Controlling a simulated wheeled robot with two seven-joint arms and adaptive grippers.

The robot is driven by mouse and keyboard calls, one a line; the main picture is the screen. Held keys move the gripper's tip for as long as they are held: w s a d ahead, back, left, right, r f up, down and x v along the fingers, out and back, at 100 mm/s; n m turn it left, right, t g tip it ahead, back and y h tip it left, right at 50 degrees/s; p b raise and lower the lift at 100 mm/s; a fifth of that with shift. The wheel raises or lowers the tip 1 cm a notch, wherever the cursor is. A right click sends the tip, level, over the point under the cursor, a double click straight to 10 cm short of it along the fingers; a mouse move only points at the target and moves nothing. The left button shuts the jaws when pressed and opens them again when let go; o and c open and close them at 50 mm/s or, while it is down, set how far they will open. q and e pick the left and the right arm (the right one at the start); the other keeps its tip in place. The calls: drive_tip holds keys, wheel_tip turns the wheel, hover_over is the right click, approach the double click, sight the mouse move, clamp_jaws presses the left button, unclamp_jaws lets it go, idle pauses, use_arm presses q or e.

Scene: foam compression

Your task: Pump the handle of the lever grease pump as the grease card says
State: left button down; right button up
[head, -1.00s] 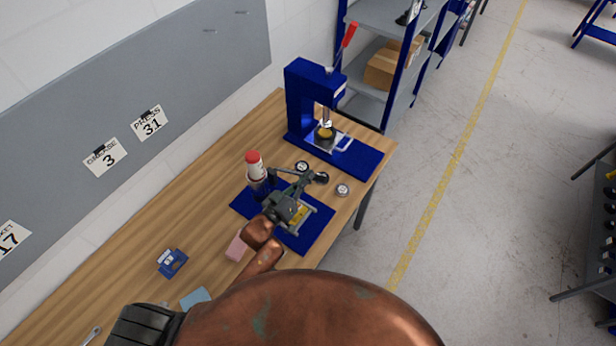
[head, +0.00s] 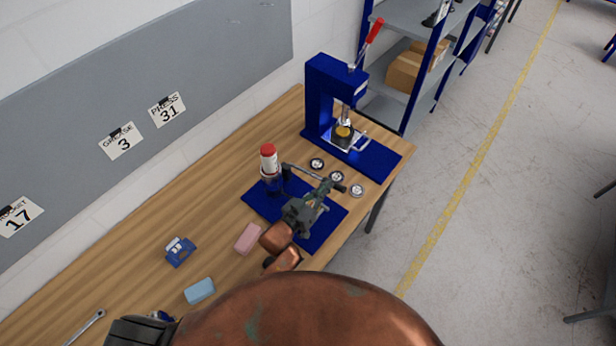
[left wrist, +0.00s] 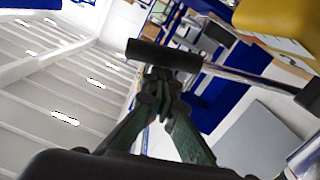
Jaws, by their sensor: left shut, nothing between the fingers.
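The lever grease pump stands on a blue base plate (head: 262,205) on the wooden bench, with an upright red-capped white cartridge (head: 268,158) at its back left. Its thin metal lever (head: 298,171) runs right to a black handle grip (head: 338,187). The grip (left wrist: 165,55) and the rod also show large in the left wrist view. My left gripper (head: 323,188) is above the plate close to the grip; its fingers (left wrist: 158,80) are shut and empty, just by the grip. Whether they touch it I cannot tell. The grease card (head: 122,142) on the wall board reads 3.
A blue press (head: 328,95) with a red-handled lever stands behind. Several small round discs (head: 357,190) lie right of the pump. A pink block (head: 248,238), a light blue block (head: 200,290) and a blue holder (head: 180,252) lie left. Other cards read PRESS 31 and 17.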

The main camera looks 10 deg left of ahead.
use_arm(q)
drive_tip(key=shift+m, duration=0.7)
drive_tip(key=f, duration=0.1)
drive_tip(key=f+b, duration=0.1)
drive_tip(key=f, duration=0.1)
drive_tip(key=s+d+f, duration=0.1)
drive_tip(key=f, duration=0.1)
drive_tip(key=shift+f+b, duration=0.15)
drive_tip(key=shift+b, duration=0.25)
drive_tip(key=shift+f, duration=0.15)
use_arm(e)
drive_tip(key=shift+s+d+f, duration=0.1)
drive_tip(key=shift+s+f, duration=0.15)
drive_tip(key=shift+f, duration=0.35)
drive_tip(key=shift+s+f, duration=0.25)
drive_tip(key=shift+f, duration=0.3)
drive_tip(key=shift+w+r, duration=0.1)
use_arm(q)
wheel_tip(320, 180, up, 6)
drive_tip(key=f+p, duration=0.1)
drive_tip(key=p, duration=0.4)
drive_tip(key=b+v, duration=0.2)
drive_tip(key=v, duration=0.8)
drive_tip(key=shift+s+a, duration=0.15)
use_arm(e)
drive_tip(key=shift+w+r, duration=0.25)
drive_tip(key=shift+r, duration=1)
use_arm(q)
drive_tip(key=shift+r, duration=0.1)
